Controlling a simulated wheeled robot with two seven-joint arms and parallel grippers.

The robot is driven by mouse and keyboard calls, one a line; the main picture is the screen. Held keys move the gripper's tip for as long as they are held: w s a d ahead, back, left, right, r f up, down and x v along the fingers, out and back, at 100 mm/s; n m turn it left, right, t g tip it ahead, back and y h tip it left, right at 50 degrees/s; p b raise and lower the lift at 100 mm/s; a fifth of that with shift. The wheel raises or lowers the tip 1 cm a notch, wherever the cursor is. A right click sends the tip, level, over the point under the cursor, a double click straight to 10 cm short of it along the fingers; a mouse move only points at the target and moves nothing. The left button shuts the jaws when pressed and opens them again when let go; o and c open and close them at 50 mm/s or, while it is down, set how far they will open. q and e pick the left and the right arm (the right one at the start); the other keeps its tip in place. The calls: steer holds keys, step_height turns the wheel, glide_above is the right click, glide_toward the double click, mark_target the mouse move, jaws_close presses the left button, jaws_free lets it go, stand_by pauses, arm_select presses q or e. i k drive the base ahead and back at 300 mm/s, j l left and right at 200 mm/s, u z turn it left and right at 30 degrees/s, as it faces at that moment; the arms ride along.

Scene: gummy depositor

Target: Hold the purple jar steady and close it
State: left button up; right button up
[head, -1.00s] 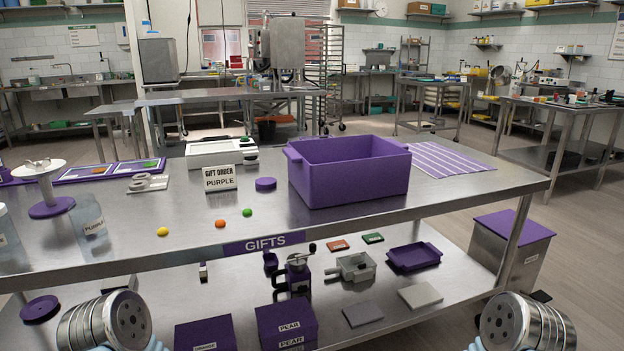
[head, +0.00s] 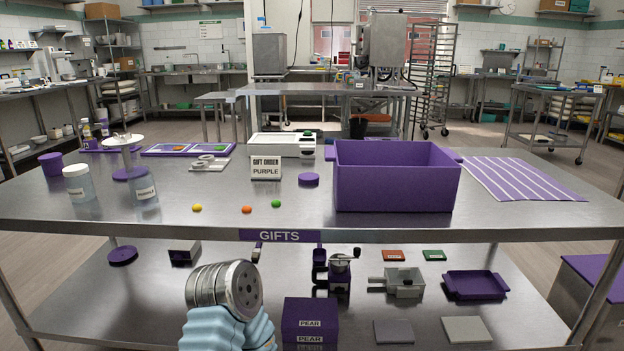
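A clear jar (head: 145,190) stands upright on the left part of the steel table. Its label is too small to read surely here. No lid shows on it. A flat purple lid (head: 308,180) lies on the table right of the order sign. A second clear jar (head: 78,183) with a white lid stands further left. Part of one of my arms, seemingly the left, shows low in front of the table, but no gripper fingers show. My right arm is out of view.
A purple bin (head: 395,178) stands right of the sign (head: 265,167), which reads GIFT ORDER PURPLE. Yellow (head: 197,208), orange (head: 247,210) and green (head: 276,203) candies lie near the front edge. A white-topped stand (head: 124,142) is behind the clear jar. A lower shelf holds several items.

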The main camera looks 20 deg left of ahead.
mark_target(140, 179)
steer(key=u, duration=1.45)
